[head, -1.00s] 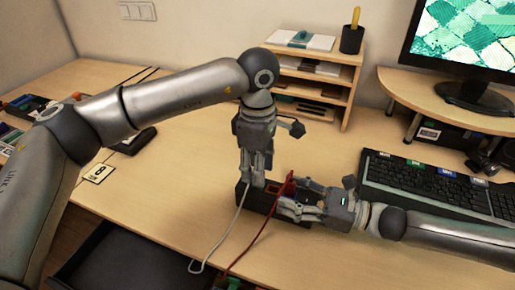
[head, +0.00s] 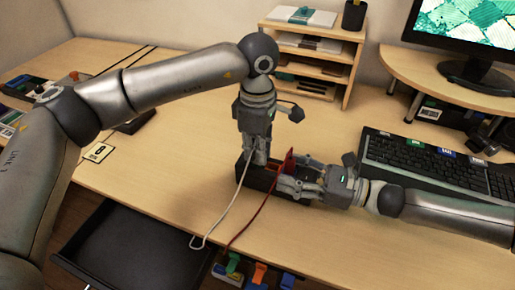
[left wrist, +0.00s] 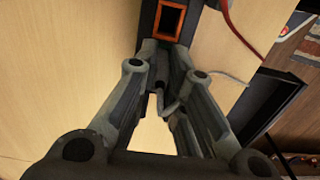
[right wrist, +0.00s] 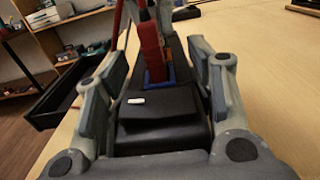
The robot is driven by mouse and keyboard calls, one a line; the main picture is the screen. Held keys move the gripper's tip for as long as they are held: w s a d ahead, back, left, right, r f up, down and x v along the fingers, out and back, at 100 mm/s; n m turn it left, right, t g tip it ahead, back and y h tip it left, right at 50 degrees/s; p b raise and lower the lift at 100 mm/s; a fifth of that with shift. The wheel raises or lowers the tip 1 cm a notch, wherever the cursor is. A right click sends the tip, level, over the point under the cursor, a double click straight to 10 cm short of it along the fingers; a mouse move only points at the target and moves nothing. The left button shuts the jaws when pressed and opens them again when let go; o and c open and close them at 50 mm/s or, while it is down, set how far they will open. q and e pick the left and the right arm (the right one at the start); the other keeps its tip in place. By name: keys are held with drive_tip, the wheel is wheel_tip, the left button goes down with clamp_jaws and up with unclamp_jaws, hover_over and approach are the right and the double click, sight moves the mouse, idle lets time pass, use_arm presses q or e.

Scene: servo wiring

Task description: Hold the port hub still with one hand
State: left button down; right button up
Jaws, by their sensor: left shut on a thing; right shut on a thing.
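The port hub (head: 262,181) is a long dark box on the desk. My right gripper (head: 283,179) comes in from the right and is shut across the hub; its fingers flank the hub's sides in the right wrist view (right wrist: 160,118). A red plug (right wrist: 151,48) stands in a blue-framed port. My left gripper (head: 254,162) points down over the hub's far-left end, shut on the white cable's plug, which the fingers mostly hide. The white cable (head: 222,215) runs from there toward the front edge. An empty orange-framed port (left wrist: 170,20) shows beside the left fingers.
A red cable (head: 247,222) hangs over the desk's front edge. An open black drawer (head: 130,250) is below at front left. A keyboard (head: 425,165) lies to the right, and a wooden shelf (head: 312,65) stands behind. The desk left of the hub is mostly clear.

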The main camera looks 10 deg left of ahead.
use_arm(q)
drive_tip(key=shift+r, duration=1.6)
idle(0.3)
drive_tip(key=shift+r, duration=1.95)
use_arm(e)
drive_tip(key=o, duration=1.2)
